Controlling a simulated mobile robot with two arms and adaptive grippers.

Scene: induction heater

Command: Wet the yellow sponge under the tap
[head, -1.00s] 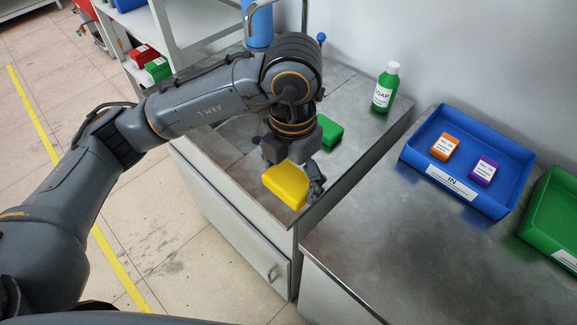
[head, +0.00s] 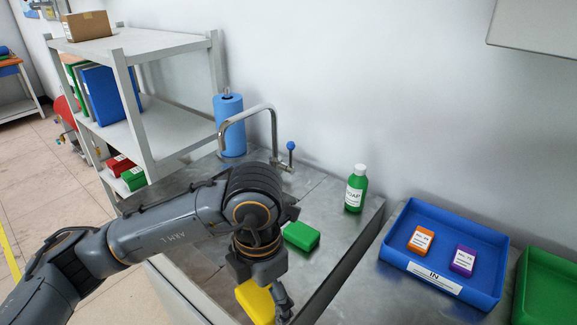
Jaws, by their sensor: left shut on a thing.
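The yellow sponge (head: 254,299) is at the bottom of the view, held in my left gripper (head: 264,292), which is shut on it. The gripper and sponge are at the front part of the sink counter (head: 335,235). The tap (head: 272,130) is a curved metal spout with a blue-knobbed lever (head: 291,147), standing at the back of the counter, farther back than the sponge. The area under the spout is partly hidden by my left arm. My right gripper is not in view.
A green soap bottle (head: 356,190) stands near the wall. A blue paper roll (head: 229,125) stands behind the tap. A blue IN tray (head: 400,262) and green tray (head: 545,290) are at right.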

